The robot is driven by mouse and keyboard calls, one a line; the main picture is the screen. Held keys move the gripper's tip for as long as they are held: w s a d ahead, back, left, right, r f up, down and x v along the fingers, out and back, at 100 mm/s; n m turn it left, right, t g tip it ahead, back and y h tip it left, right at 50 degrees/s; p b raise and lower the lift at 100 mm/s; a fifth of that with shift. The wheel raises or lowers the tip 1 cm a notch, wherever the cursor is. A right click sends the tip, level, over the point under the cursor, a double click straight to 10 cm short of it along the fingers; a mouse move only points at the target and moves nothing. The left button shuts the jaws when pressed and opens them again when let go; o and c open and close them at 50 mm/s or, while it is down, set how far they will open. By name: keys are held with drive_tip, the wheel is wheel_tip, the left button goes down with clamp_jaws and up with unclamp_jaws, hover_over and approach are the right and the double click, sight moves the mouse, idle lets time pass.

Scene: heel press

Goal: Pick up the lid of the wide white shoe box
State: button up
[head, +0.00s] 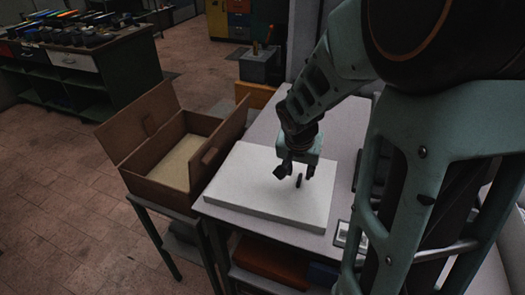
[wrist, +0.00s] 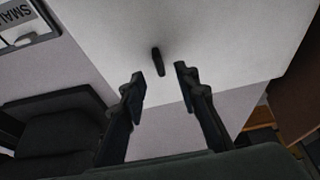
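The wide white shoe box (head: 240,188) lies on the light table, and its flat white lid (head: 262,168) faces up. In the wrist view the lid (wrist: 220,35) fills the upper middle. A small dark upright handle (head: 299,181) stands on the lid; it also shows in the wrist view (wrist: 158,61). My gripper (head: 297,171) is above the lid, close to the handle. In the wrist view my gripper (wrist: 160,76) has its two fingers apart, with the handle just beyond the tips and between their lines. Nothing is held. I cannot tell the exact height of the fingertips.
An open brown cardboard box (head: 150,189) stands on a stand left of the table (head: 265,130). A label marked "SMALL" (wrist: 25,22) lies by the table edge. A dark green workbench (head: 130,72) with tools is at the back left. Floor between is clear.

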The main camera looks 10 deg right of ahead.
sight(299, 178)
drive_tip(key=shift+x, duration=2.55)
drive_tip(key=shift+d, duration=0.1)
drive_tip(key=shift+c, duration=0.3)
clamp_jaws()
